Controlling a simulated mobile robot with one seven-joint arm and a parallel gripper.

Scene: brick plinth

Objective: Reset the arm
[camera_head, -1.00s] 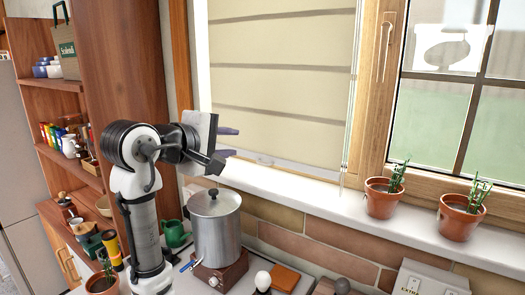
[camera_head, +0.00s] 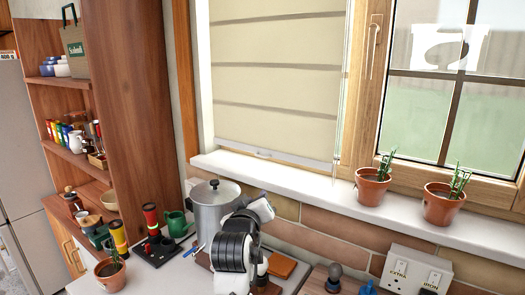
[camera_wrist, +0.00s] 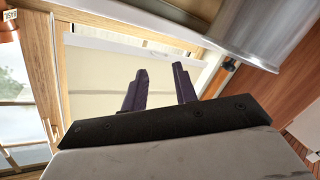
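My gripper (camera_wrist: 159,70) shows in the wrist view with its two dark fingers spread apart and nothing between them. In the head view my white and black arm is folded low, in front of the right side of a steel pot (camera_head: 208,212). The gripper's fingers cannot be made out in that view. In the wrist view a large shiny metal surface, probably the pot (camera_wrist: 250,28), fills the upper right, close to the fingers. The window blind lies behind the fingers.
Two potted plants (camera_head: 372,190) (camera_head: 441,205) stand on the white windowsill (camera_head: 300,186). A socket box (camera_head: 415,270) is at right. Wooden shelves are at left.

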